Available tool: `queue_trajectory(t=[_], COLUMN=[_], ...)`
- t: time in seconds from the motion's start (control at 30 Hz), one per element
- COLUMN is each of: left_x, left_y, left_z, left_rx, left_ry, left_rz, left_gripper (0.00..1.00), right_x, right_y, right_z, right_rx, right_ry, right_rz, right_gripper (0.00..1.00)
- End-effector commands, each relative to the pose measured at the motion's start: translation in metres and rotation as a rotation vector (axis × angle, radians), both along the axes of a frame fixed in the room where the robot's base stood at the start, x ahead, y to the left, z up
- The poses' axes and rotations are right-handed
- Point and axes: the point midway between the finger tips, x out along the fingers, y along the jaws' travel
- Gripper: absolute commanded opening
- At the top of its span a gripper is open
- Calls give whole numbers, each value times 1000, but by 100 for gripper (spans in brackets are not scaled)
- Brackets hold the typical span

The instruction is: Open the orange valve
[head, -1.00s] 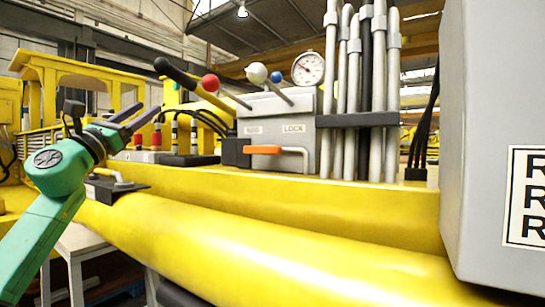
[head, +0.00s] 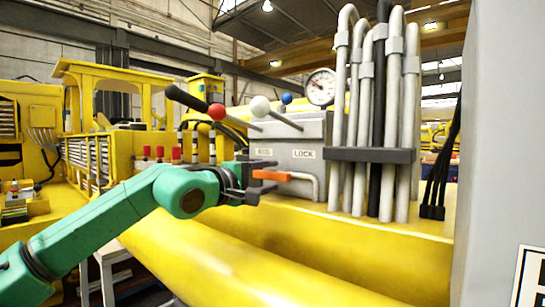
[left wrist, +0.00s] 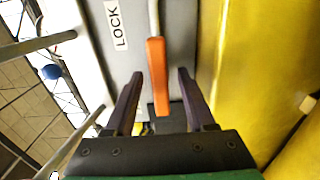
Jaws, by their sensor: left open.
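The orange valve handle (head: 271,175) sits on a bent grey pipe at the front of a grey control box (head: 300,133), below its LOCK label. It lies level in the head view. My left gripper (head: 265,178) is open at the handle's left end. In the left wrist view the handle (left wrist: 157,75) lies between the two dark fingers of the gripper (left wrist: 158,92), with a gap on each side. No contact shows. My right gripper is not in view.
Levers with red (head: 217,112), white (head: 260,106) and blue knobs rise above the box. A gauge (head: 321,87) and several upright grey pipes (head: 362,120) stand to the right. A yellow beam (head: 340,236) runs below. A large grey panel (head: 505,150) fills the right edge.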

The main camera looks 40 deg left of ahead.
Motion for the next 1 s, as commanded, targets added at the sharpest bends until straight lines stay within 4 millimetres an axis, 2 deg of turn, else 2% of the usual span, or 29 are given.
queue_trajectory(t=[0.03,0.07,0.37,0.47,0.5,0.53,1.0], left_x=[7,10,14,14,14,14,14], left_y=[0,0,1,1,1,1,0], left_z=[5,4,-1,-1,-1,-1,-2], left_rx=[-1,-2,-1,-1,-1,-1,-75], left_ry=[2,2,-2,-2,-2,-2,-3], left_rz=[-1,-1,1,0,0,0,-1], left_gripper=[55,55,55,21,5,0,0], right_x=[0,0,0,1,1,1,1], right_y=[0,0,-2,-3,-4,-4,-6], right_z=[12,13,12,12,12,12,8], right_rx=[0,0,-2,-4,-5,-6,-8], right_ry=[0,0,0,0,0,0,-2], right_rz=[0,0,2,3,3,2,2], right_gripper=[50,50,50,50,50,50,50])
